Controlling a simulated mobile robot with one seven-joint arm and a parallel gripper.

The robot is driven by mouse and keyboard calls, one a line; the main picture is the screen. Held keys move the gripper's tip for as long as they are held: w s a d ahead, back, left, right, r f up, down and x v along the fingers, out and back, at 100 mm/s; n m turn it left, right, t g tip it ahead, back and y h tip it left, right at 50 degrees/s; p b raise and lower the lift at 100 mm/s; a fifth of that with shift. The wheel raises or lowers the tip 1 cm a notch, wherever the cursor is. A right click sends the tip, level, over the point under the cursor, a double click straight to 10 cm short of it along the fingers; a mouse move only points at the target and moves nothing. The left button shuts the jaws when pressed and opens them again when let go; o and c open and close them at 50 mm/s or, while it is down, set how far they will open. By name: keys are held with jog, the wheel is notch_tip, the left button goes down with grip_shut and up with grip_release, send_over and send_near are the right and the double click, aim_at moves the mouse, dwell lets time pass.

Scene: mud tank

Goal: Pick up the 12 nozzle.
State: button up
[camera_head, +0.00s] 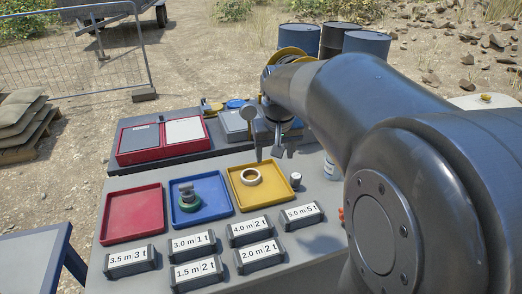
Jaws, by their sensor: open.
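No number 12 can be read on any part, so I cannot tell which one is the 12 nozzle. A grey fitting with a green ring (188,198) stands in the blue tray (217,212). A cream ring (250,176) lies in the yellow tray (277,203). A small white and dark cylinder (295,181) stands on the table just right of the yellow tray. My gripper (268,156) is open, pointing down over the back edge of the yellow tray, with nothing seen between its fingers. My arm hides part of the table's right side.
A red tray (135,236) is empty at the left. Labelled blocks (193,244) line the front of the table. A red case (160,157) with grey and white panels is at the back left. Drums (340,38) and a mesh fence (75,60) stand beyond the table.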

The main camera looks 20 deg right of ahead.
jog(key=w+d+f+g, duration=0.1)
jog(key=w+d+f, duration=0.35)
jog(key=w, duration=0.25)
jog(key=m+g, duration=0.2)
send_near(296, 176)
jog(key=shift+y, duration=0.3)
jog(key=f, duration=0.2)
jog(key=d+f, duration=0.1)
jog(key=f, duration=0.1)
jog(key=shift+f, duration=0.2)
jog(key=shift+a+f, duration=0.2)
jog(key=shift+f, duration=2.95)
jog(key=c, duration=1.1)
